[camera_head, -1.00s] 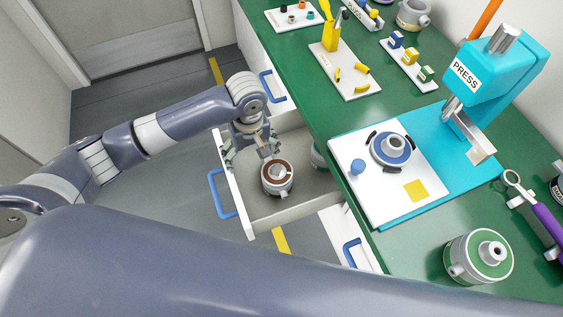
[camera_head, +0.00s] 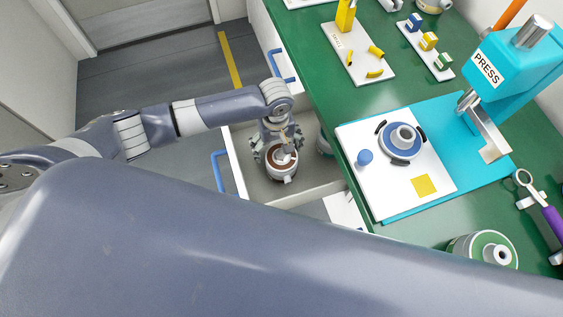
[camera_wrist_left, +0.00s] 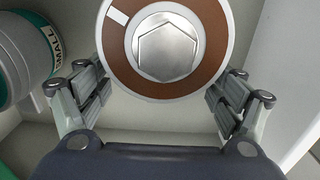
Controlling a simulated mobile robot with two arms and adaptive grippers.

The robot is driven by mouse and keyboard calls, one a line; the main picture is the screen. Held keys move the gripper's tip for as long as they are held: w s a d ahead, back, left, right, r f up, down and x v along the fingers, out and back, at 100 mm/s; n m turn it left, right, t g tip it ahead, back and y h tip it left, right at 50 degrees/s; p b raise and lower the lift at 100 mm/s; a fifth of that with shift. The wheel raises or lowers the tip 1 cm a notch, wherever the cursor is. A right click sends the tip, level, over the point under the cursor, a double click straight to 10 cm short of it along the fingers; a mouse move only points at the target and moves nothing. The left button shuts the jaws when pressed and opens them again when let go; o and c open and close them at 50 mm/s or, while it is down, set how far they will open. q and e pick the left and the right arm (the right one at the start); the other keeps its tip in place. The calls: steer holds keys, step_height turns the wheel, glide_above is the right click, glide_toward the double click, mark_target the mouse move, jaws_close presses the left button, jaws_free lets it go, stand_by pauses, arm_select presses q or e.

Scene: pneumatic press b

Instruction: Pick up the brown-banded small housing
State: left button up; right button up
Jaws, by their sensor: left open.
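The brown-banded small housing (camera_head: 282,160) stands upright in the open drawer. In the left wrist view its brown ring (camera_wrist_left: 220,45) surrounds a bright metal hexagonal top. My left gripper (camera_head: 277,143) is over the drawer at the housing, pointing down. In the left wrist view the gripper (camera_wrist_left: 160,95) is open, with one finger on each side of the housing's near part. Whether the fingers touch it I cannot tell. My right gripper is not in view.
A teal-banded housing labelled "SMALL" (camera_wrist_left: 25,50) stands beside it in the drawer (camera_head: 312,190), partly under the counter edge. The drawer walls are close around the gripper. On the green counter are the press (camera_head: 510,70), a blue-ringed part (camera_head: 389,145) and a green-ringed housing (camera_head: 470,245).

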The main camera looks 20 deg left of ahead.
arm_select(q)
steer(key=shift+f, duration=0.5)
steer(key=shift+c, duration=0.2)
steer(key=c, duration=0.9)
jaws_close()
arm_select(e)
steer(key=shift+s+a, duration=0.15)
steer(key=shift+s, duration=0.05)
arm_select(q)
steer(key=shift+r, duration=0.15)
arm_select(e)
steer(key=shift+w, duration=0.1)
